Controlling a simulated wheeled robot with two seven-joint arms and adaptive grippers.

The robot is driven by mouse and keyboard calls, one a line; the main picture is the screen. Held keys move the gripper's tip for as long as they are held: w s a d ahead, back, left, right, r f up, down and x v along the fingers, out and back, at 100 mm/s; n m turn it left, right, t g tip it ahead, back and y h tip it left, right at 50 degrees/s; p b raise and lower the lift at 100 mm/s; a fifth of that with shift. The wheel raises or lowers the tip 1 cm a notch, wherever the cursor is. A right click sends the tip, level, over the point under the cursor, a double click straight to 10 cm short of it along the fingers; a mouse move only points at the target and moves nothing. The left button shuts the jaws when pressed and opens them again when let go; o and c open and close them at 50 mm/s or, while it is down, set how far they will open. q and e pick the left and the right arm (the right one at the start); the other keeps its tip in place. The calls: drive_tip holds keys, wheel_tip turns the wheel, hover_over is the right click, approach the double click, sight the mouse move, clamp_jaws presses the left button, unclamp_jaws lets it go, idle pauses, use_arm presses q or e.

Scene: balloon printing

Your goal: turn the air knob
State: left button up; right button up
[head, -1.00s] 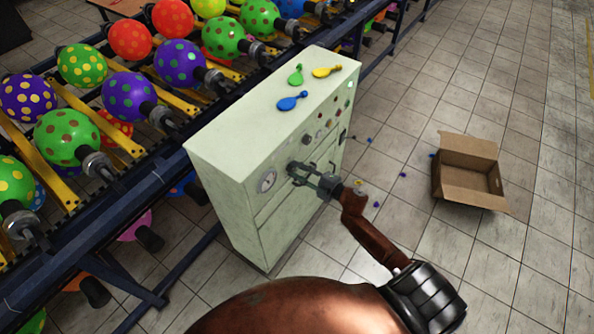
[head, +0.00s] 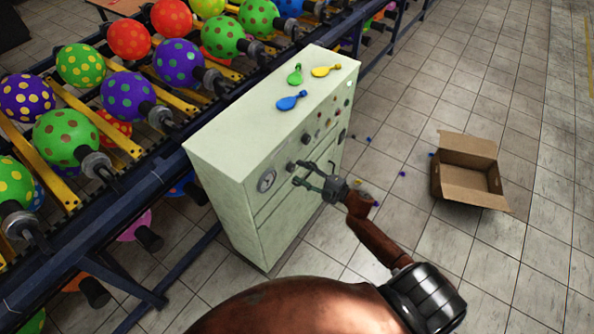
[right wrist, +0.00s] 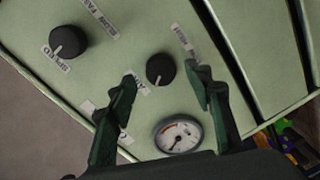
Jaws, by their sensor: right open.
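The control box (head: 222,158) is pale green, and its front panel carries a round gauge (head: 267,181) and dark knobs. The air knob (head: 291,166) is black and round, beside the gauge. In the right wrist view the air knob (right wrist: 160,69) shows between the fingertips of my right gripper (right wrist: 160,76), with a partly hidden label beside it. In the head view my right gripper (head: 298,172) is open and empty in front of the panel, apart from the knob. My left gripper is not in view.
In the right wrist view, a second black knob labelled SPEED (right wrist: 68,41) sits at upper left, and the gauge (right wrist: 178,134) at the bottom. Deflated balloons (head: 292,101) lie on the box top. A balloon conveyor runs behind. An open cardboard box (head: 468,178) stands on the floor.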

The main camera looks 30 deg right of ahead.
drive_tip(key=v, duration=0.9)
drive_tip(key=shift+s+d, duration=0.2)
drive_tip(key=shift+s, duration=0.05)
drive_tip(key=s+d+f+m+g+h, duration=0.2)
drive_tip(key=s+f+m, duration=0.25)
drive_tip(key=f, duration=0.65)
drive_tip(key=s+d+f+m+g+h, duration=0.1)
drive_tip(key=s+f+m+g+h, duration=0.3)
drive_tip(key=f, duration=0.8)
drive_tip(key=s+d+f+m+h, duration=0.1)
drive_tip(key=s+d+f+m, duration=0.15)
drive_tip(key=s+f, duration=0.6)
drive_tip(key=s+a+f+m+g, duration=0.2)
drive_tip(key=s+a+f, duration=0.3)
drive_tip(key=s, duration=0.5)
drive_tip(key=s+a+f+m+g, duration=0.2)
drive_tip(key=s+a+f+g, duration=0.2)
drive_tip(key=s+f, duration=0.6)
drive_tip(key=s+a+f+m+g, duration=0.1)
drive_tip(key=s+a+f+g, duration=0.2)
drive_tip(key=s, duration=0.7)
wheel_tip(320, 180, down, 4)
drive_tip(key=a, duration=0.2)
drive_tip(key=shift+s+a+f+m, duration=0.15)
drive_tip(key=shift+a+f+m, duration=0.1)
drive_tip(key=shift+a+m, duration=0.15)
